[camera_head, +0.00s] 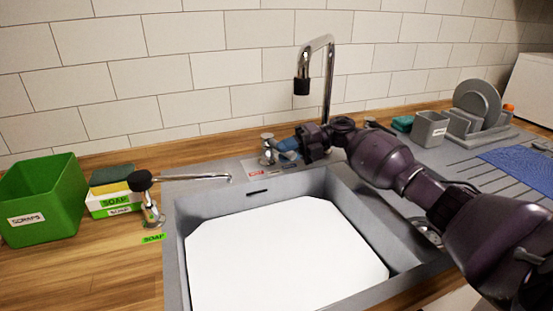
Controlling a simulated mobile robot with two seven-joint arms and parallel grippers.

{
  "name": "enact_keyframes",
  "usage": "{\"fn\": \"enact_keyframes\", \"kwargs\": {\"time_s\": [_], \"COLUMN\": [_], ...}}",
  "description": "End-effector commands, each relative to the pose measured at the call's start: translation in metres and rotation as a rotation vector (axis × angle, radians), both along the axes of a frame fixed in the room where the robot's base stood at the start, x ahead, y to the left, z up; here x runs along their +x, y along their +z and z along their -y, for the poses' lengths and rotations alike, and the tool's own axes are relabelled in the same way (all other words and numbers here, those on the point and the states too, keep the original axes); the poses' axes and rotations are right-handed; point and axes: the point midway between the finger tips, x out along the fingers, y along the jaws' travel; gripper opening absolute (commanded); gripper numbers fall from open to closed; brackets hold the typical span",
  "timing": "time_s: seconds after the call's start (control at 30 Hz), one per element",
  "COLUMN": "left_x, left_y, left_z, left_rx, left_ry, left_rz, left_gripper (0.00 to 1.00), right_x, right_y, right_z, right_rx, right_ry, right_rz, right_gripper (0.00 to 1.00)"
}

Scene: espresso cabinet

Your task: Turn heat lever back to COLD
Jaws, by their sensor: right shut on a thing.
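The heat lever (267,149) is a small chrome fitting on the sink's back rim, left of the tall tap spout. My right gripper (288,148) reaches in from the right and is shut on the lever. Its fingers and a blue part hide some of the lever, so its exact turn cannot be told. A small label with a red patch (255,172) lies on the rim just in front of the lever; its text is too small to read. My left gripper is not in view.
The tall tap spout (329,75) rises behind my right wrist. The grey sink (176,240) holds a large white sheet-like surface (280,260). A soap pump (152,212), a sponge box (112,205) and a green scraps bin (42,203) stand left. A dish rack (470,125) stands right.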

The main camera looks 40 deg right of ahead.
Motion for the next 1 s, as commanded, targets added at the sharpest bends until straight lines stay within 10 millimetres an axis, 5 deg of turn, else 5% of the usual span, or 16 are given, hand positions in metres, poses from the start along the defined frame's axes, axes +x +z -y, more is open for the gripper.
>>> {"fn": "enact_keyframes", "kwargs": {"time_s": [0.67,0.7,0.8,1.0], "left_x": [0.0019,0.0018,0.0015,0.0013], "left_y": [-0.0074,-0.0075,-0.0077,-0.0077], "left_z": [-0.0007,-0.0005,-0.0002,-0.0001], "left_rx": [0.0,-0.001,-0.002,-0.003], "left_ry": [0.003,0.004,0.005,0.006], "left_rz": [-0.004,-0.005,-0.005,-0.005], "left_gripper": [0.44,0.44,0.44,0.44], "right_x": [-0.0001,0.0,0.0,0.0002], "right_y": [-0.0012,-0.0012,-0.001,-0.0004], "right_z": [0.0047,0.0047,0.0048,0.0047], "right_rx": [-0.002,-0.002,-0.002,-0.001], "right_ry": [0.061,0.061,0.06,0.06], "right_rz": [-0.003,-0.003,-0.003,-0.002], "right_gripper": [0.0,0.28,0.44,0.49]}}
